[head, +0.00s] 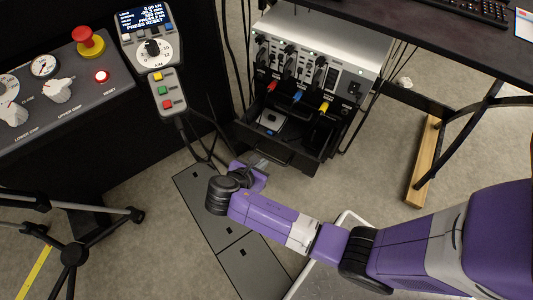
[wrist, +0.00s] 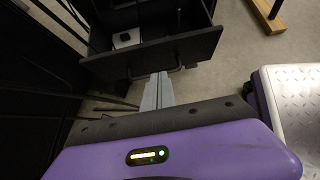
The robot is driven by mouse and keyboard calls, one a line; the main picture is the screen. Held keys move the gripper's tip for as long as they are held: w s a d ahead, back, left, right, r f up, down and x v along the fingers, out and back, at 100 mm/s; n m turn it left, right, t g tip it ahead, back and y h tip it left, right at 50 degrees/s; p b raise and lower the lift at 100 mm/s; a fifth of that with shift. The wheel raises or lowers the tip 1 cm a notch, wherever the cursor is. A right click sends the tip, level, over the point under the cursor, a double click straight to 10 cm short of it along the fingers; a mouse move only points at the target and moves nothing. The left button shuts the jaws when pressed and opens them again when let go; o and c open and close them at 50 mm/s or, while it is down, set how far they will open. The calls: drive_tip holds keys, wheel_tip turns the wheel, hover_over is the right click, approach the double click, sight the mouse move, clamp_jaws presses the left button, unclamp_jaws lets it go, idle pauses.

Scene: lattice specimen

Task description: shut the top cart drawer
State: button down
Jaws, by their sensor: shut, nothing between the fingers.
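The top cart drawer (head: 290,153) is black and stands pulled out below the grey instrument unit, with a small grey-white device (head: 270,122) lying inside. In the wrist view the drawer's front panel (wrist: 160,52) spans the upper middle, with a dark bar handle (wrist: 183,68) along its lower part. My gripper (wrist: 158,80) is shut and empty, its grey fingers pointing at the front panel around the handle. Whether the fingertips touch the handle or panel I cannot tell. In the head view my gripper (head: 258,164) is at the drawer's front left, its fingers small and partly hidden.
The instrument unit (head: 315,55) on the cart has red, blue and yellow plugs. A control console (head: 65,90) and hand pendant (head: 152,45) are at left. A tripod (head: 75,250) stands lower left. A desk (head: 430,35) with a wooden foot bar (head: 424,160) is at right.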

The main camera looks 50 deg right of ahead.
sight(281, 145)
drive_tip(key=b+x, duration=0.1)
drive_tip(key=x, duration=0.3)
drive_tip(key=d+r+b+x, duration=0.1)
drive_tip(key=b+x, duration=0.1)
drive_tip(key=x, duration=0.2)
drive_tip(key=b+x, duration=0.2)
drive_tip(key=x, duration=0.2)
drive_tip(key=shift+w+d+r, duration=0.15)
drive_tip(key=shift+d+r, duration=0.05)
drive_tip(key=shift+r, duration=0.15)
drive_tip(key=shift+w+d+r, duration=0.1)
drive_tip(key=shift+d, duration=0.35)
drive_tip(key=shift+d, duration=0.3)
drive_tip(key=w+d+p, duration=0.2)
drive_tip(key=d, duration=1)
drive_tip(key=shift+d, duration=0.2)
